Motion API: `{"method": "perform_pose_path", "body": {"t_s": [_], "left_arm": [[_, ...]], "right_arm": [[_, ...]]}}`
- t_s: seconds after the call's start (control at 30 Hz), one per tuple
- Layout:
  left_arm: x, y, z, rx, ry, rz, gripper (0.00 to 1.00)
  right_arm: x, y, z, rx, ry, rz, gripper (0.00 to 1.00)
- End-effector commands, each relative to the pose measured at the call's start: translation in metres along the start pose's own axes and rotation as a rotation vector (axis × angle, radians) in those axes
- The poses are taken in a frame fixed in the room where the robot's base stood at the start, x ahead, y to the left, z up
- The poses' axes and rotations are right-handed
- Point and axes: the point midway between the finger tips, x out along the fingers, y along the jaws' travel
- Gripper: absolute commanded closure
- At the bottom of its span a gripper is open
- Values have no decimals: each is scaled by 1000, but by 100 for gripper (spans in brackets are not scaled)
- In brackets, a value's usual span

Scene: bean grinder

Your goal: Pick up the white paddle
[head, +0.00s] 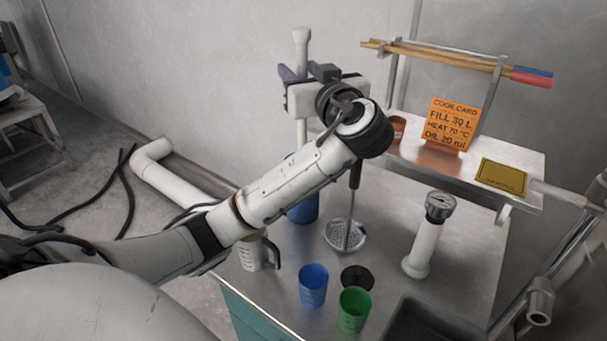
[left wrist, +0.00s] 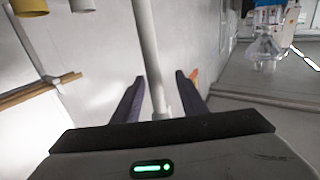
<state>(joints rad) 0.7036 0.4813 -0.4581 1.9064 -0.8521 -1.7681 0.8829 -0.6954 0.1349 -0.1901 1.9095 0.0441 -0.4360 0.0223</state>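The white paddle (head: 301,42) shows as an upright white shaft with a wider knob at its top, behind my left gripper. In the left wrist view the paddle's shaft (left wrist: 149,45) passes between the two dark purple fingers, with a visible gap on each side. My left gripper (head: 289,74) is open around the upper shaft; it also shows in the left wrist view (left wrist: 160,98). The paddle's lower part is hidden behind my left arm, in line with a blue container (head: 303,212). My right gripper is not in view.
The metal table holds a strainer (head: 345,236), blue cup (head: 313,286), green cup (head: 354,310), beige jug (head: 252,255) and white cylinder with a gauge (head: 424,245). A raised shelf (head: 400,150) holds an orange sign (head: 449,124). Wooden-handled rods (head: 440,56) lie across its top.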

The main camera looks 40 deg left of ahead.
Motion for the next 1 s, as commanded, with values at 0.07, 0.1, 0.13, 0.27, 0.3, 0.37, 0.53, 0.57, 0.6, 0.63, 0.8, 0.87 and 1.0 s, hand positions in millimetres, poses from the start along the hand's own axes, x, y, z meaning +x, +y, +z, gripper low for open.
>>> {"method": "perform_pose_path", "body": {"t_s": [0.07, 0.1, 0.13, 0.27, 0.3, 0.37, 0.53, 0.57, 0.6, 0.63, 0.8, 0.87, 1.0], "left_arm": [[8, 1, -2, 4, 1, -4, 61], [14, 2, -2, 4, 1, -4, 61], [19, 3, -2, 5, 2, -5, 61], [38, 6, 1, 5, 1, -4, 61], [43, 6, 1, 4, 1, -4, 61], [48, 6, 2, 3, 1, -2, 61], [52, 7, 4, 1, -2, 0, 61], [51, 7, 4, 1, -1, 0, 61], [51, 7, 4, 1, -1, 0, 61], [51, 7, 4, 1, -1, 0, 61], [51, 7, 4, 1, -1, 0, 88], [51, 7, 4, 1, -1, 0, 98], [51, 7, 2, -1, 1, 0, 100]], "right_arm": [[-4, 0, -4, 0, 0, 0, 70], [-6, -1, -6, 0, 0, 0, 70], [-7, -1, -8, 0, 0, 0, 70], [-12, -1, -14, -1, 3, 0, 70], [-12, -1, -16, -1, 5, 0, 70], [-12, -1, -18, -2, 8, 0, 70], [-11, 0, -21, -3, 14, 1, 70], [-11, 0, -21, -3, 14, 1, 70], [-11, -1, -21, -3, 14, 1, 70], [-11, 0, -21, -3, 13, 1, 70], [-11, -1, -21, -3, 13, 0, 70], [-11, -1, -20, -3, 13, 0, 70], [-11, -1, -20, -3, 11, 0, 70]]}}
